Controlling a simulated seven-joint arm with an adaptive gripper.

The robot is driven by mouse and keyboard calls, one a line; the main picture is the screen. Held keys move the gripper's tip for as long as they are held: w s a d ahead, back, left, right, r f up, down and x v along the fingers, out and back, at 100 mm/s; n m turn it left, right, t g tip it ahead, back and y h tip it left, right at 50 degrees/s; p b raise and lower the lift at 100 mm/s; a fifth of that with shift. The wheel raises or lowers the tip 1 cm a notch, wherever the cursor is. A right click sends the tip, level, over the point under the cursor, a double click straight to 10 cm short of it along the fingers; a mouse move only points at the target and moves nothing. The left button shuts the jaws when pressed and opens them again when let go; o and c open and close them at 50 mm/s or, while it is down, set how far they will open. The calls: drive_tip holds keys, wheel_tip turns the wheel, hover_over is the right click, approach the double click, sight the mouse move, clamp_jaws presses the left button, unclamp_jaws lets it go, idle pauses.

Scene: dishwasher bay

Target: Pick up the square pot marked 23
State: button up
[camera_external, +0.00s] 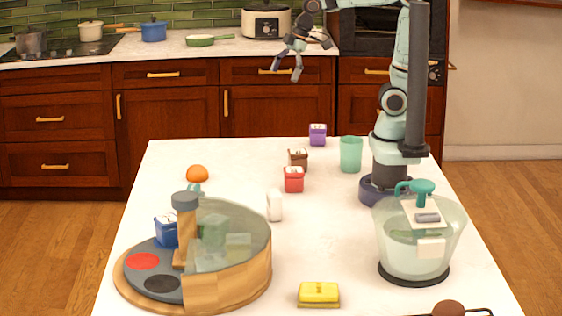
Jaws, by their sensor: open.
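Several small square pots with pale marked tops are in view. A purple pot (318,135) stands near the far edge of the white table, a brown pot (298,159) nearer, and a red pot (293,180) in front of that. A blue pot (166,231) stands on the round grey base at the left. Their markings are too small to read, so I cannot tell which is 23. My gripper (287,72) is open and empty, high above and beyond the table's far edge, apart from all the pots.
A green cup (350,155) stands right of the brown pot. A white shaker (274,205), an orange (197,174) and a yellow butter dish (319,292) are on the table. A wood-and-glass round case (228,289) fills the left front; a clear lidded bowl (440,243) stands right.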

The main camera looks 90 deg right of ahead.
drive_tip(key=w+d+f+m+h, duration=0.1)
drive_tip(key=w+d, duration=0.2)
drive_tip(key=d, duration=0.3)
drive_tip(key=w+d+f, duration=0.1)
drive_tip(key=w+d, duration=0.3)
drive_tip(key=d, duration=0.2)
drive_tip(key=s+d+f+m+h, duration=0.1)
drive_tip(key=d+f, duration=0.2)
drive_tip(key=d, duration=0.4)
drive_tip(key=d+f+m, duration=0.1)
drive_tip(key=d+f, duration=0.2)
drive_tip(key=d, duration=0.5)
drive_tip(key=m+g, duration=0.4)
hover_over(318, 137)
drive_tip(key=d, duration=0.3)
drive_tip(key=f, duration=1.8)
drive_tip(key=shift+s+f, duration=0.2)
wheel_tip(318, 137, down, 6)
drive_tip(key=shift+w+a+f, duration=0.1)
drive_tip(key=shift+c, duration=0.3)
drive_tip(key=c, duration=1.3)
